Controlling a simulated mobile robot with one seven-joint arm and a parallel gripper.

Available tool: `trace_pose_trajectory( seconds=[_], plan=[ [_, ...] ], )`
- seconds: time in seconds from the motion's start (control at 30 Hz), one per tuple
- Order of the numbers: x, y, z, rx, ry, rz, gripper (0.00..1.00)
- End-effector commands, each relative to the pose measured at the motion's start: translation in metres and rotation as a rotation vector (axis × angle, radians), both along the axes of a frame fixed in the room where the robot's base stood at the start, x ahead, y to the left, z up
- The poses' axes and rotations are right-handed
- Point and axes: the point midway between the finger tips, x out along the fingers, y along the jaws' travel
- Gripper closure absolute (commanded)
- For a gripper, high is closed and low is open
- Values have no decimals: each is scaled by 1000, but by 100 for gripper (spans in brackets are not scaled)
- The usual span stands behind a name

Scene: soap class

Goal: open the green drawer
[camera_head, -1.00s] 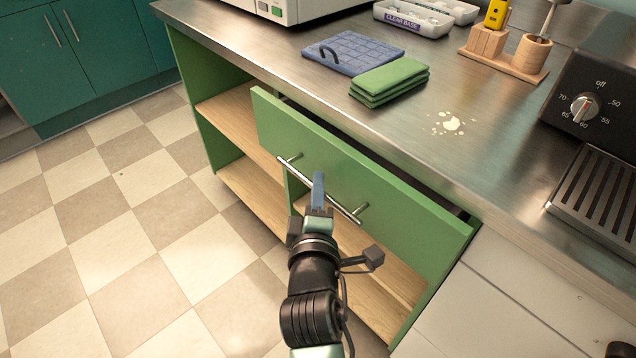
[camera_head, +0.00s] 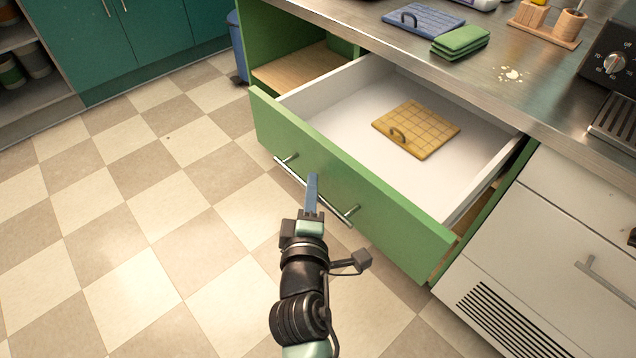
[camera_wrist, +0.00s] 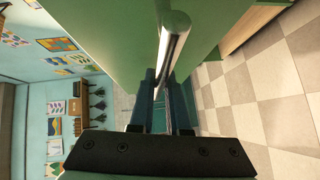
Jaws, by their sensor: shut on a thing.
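The green drawer (camera_head: 352,184) is pulled well out from under the steel counter, and its white inside shows.
A blue pad (camera_head: 424,19) and a folded green cloth (camera_head: 461,43) lie on the counter near a pale spill (camera_head: 510,74). White cabinet fronts (camera_head: 545,240) stand at right. The checkered floor (camera_head: 130,200) at left is clear.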

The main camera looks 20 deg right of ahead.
Motion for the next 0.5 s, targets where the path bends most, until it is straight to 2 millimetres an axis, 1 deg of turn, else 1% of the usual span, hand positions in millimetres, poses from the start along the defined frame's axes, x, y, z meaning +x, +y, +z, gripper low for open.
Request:
trace_pose_trajectory(
  seconds=[0.03, 0.2, 0.5],
  plan=[
    [-2, 5, -2, -1, 0, 1, 100],
    [-6, 15, -2, 0, 1, 0, 100],
    [-8, 20, 0, 0, 1, -1, 100]
  ],
)
